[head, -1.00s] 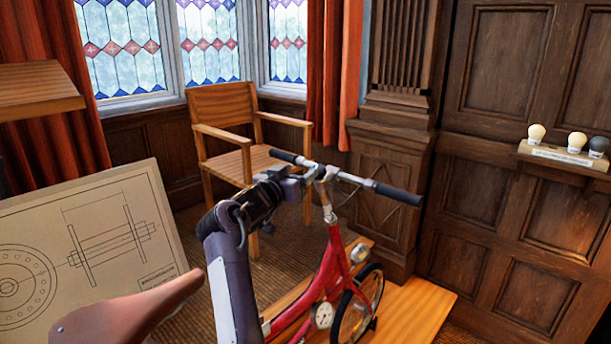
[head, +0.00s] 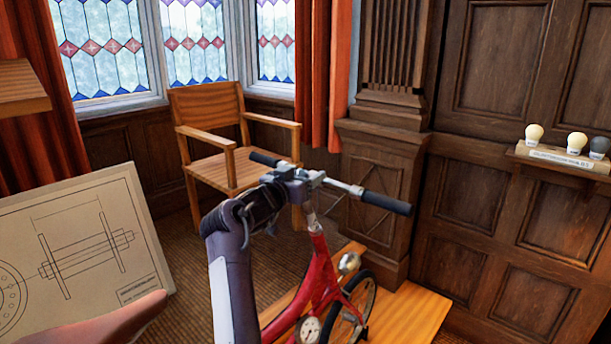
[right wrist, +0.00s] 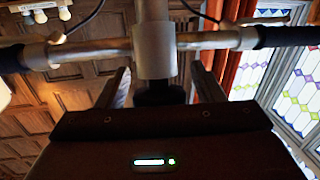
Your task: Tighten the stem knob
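The red bicycle (head: 318,275) stands upright with its handlebar (head: 345,187) across the top. My right gripper (head: 305,174) is at the middle of the bar, by the stem. In the right wrist view the silver stem clamp (right wrist: 154,50) is in the middle. A dark round part below it, which looks like the stem knob (right wrist: 160,96), lies between the two fingers of my right gripper (right wrist: 161,80). The fingers are apart, one on each side, with narrow gaps visible. The gripper hides the knob in the head view. My left gripper is not in view.
The bicycle is on a wooden platform (head: 410,318). A wooden chair (head: 215,135) stands behind the handlebar. A drawing board (head: 85,250) is at the left, near the brown saddle (head: 105,325). A shelf with bulbs (head: 565,155) is on the panelled wall at the right.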

